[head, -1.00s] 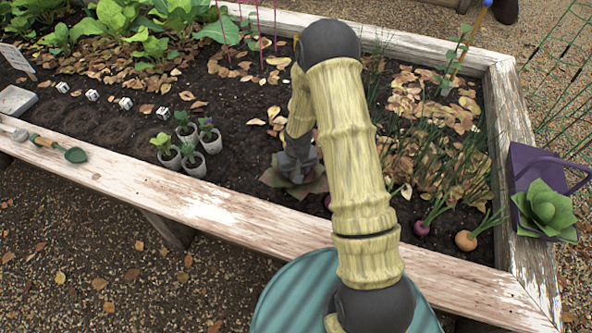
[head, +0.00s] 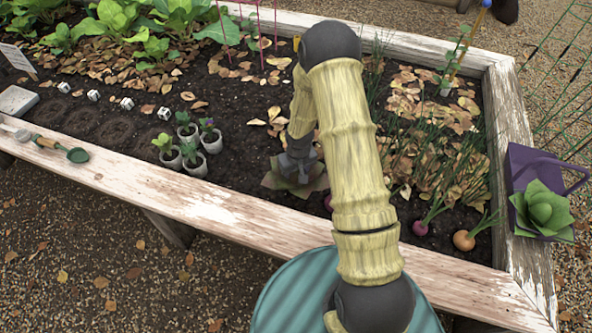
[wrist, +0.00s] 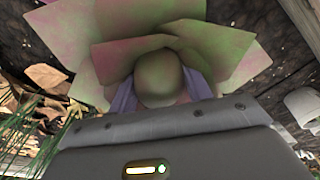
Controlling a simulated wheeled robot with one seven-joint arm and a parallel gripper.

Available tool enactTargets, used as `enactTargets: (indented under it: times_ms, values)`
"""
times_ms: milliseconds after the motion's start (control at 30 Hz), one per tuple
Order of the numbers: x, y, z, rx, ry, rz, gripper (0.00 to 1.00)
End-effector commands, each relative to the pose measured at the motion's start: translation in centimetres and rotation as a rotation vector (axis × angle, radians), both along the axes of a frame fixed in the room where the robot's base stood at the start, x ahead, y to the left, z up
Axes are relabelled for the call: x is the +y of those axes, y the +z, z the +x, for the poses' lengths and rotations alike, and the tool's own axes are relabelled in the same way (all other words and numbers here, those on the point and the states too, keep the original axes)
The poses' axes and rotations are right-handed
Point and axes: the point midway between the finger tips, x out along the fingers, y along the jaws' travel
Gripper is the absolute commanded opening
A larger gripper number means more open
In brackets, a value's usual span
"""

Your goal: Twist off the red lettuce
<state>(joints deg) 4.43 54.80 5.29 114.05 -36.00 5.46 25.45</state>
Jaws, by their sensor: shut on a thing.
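The red lettuce, with pinkish-green leaves, sits low at the soil in the head view (head: 311,184), partly hidden behind my arm and gripper. In the wrist view its leaves (wrist: 225,48) fan out around a rounded, olive-brown heart. My gripper (head: 297,168) points down onto the lettuce. In the wrist view its jaws (wrist: 160,92) are shut on the lettuce, one bluish finger showing on each side of the heart. The lower part of the lettuce and its stem are hidden.
Several potted seedlings (head: 188,148) stand left of my gripper. A radish (head: 420,228) and an onion (head: 464,240) lie right of my arm. A wooden rim (head: 180,203) borders the bed.

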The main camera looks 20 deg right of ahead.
Motion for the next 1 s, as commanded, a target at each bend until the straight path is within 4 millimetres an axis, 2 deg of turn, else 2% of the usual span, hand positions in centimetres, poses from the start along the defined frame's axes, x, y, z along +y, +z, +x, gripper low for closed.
enactTargets:
  times_ms: [1000]
  values:
    - [0.26, 0.06, 0.02, -0.001, 0.110, 0.004, 0.20]
